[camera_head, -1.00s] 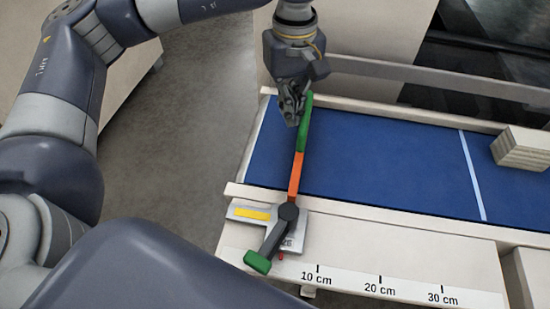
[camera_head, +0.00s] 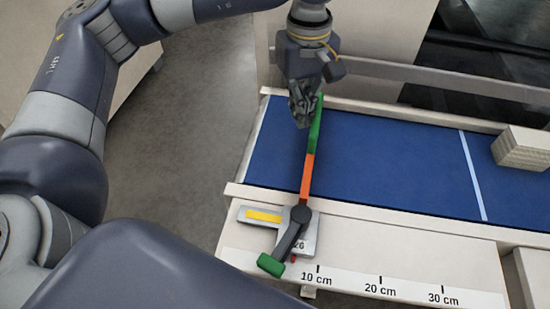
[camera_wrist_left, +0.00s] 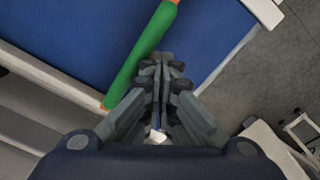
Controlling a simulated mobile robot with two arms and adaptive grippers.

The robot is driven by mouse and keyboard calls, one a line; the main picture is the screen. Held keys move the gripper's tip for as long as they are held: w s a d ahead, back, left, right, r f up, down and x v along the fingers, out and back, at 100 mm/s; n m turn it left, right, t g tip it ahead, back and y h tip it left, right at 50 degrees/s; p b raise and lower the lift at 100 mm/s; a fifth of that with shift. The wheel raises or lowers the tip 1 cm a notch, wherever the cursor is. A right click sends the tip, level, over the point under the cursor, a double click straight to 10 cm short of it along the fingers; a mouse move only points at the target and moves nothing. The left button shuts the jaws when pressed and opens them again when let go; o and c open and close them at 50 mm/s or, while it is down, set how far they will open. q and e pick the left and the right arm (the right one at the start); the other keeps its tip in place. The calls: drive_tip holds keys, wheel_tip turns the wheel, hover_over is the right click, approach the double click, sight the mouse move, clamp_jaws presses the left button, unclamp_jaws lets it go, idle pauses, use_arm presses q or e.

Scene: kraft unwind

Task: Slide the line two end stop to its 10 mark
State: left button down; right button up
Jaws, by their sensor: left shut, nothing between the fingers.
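The end stop is a bar across the blue belt, green at its far part (camera_head: 316,128) and orange nearer its pivot. Its grey carriage (camera_head: 262,216) has a yellow label and a dark lever with a green handle (camera_head: 270,264). A small red pointer (camera_head: 293,259) sits a little left of the 10 cm mark on the white scale (camera_head: 345,282). My left gripper (camera_head: 303,118) is shut and empty, beside the bar's green end on its left. In the left wrist view the green bar (camera_wrist_left: 142,55) lies close beside the shut fingers (camera_wrist_left: 162,62); contact is likely but not certain. My right gripper is not in view.
The blue belt (camera_head: 390,160) is clear right of the bar up to a pale cross line (camera_head: 472,175). A stack of pale boards (camera_head: 522,149) lies at the right. A low rail (camera_head: 440,118) runs along the belt's far edge.

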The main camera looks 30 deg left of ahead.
sight(320, 113)
use_arm(q)
drive_tip(key=shift+w+d, duration=0.25)
drive_tip(key=shift+d, duration=0.7)
drive_tip(key=shift+w+d, duration=0.2)
drive_tip(key=shift+d, duration=0.7)
drive_tip(key=shift+a, duration=0.1)
drive_tip(key=shift+s+a+b, duration=0.25)
drive_tip(key=shift+a+b, duration=0.3)
drive_tip(key=shift+a, duration=0.3)
wheel_tip(320, 113, up, 9)
drive_tip(key=p, duration=0.5)
